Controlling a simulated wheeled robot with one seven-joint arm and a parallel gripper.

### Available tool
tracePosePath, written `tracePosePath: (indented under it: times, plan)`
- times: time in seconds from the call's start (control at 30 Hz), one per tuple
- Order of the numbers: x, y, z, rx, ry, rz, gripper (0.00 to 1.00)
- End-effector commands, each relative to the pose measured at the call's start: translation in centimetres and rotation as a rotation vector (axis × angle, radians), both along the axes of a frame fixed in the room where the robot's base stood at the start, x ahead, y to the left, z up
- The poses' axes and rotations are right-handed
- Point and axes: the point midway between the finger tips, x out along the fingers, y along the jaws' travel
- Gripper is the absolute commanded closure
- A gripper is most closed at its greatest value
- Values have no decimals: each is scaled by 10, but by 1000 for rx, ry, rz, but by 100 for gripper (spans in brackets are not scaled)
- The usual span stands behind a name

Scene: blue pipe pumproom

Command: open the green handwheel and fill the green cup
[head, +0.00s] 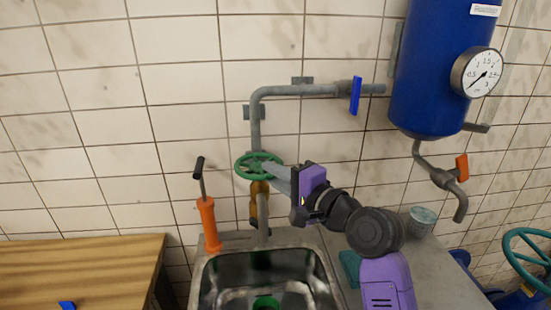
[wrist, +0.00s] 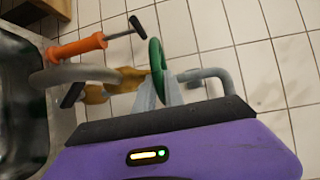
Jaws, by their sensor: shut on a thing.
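The green handwheel (head: 257,166) sits on a brass valve (head: 259,194) on the grey pipe above the sink. My gripper (head: 276,172) reaches it from the right and is shut on its rim. In the wrist view the handwheel (wrist: 157,68) shows edge-on at the tips of the grey fingers (wrist: 164,91). The green cup (head: 266,302) stands in the sink (head: 225,269) below the spout, cut off by the bottom edge of the head view. I cannot tell whether water runs or what the cup holds.
An orange hand pump (head: 209,222) stands left of the valve. A blue lever (head: 355,95) is on the upper pipe, and a blue tank (head: 435,70) with a gauge (head: 477,72) hangs at right. A wooden table (head: 85,270) is at left.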

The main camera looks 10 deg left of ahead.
Motion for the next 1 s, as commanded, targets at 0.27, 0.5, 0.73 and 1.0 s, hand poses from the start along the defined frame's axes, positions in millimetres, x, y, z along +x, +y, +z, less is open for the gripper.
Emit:
tracePosePath:
  times: [0.27, 0.5, 0.73, 1.0]
  plan:
    - [-6, 6, 5, -1, 6, -127, 100]
    - [-7, 7, 2, 0, 1, -202, 100]
    - [-8, 7, 0, 1, -1, -217, 100]
    - [-8, 7, 0, 0, -1, -215, 71]
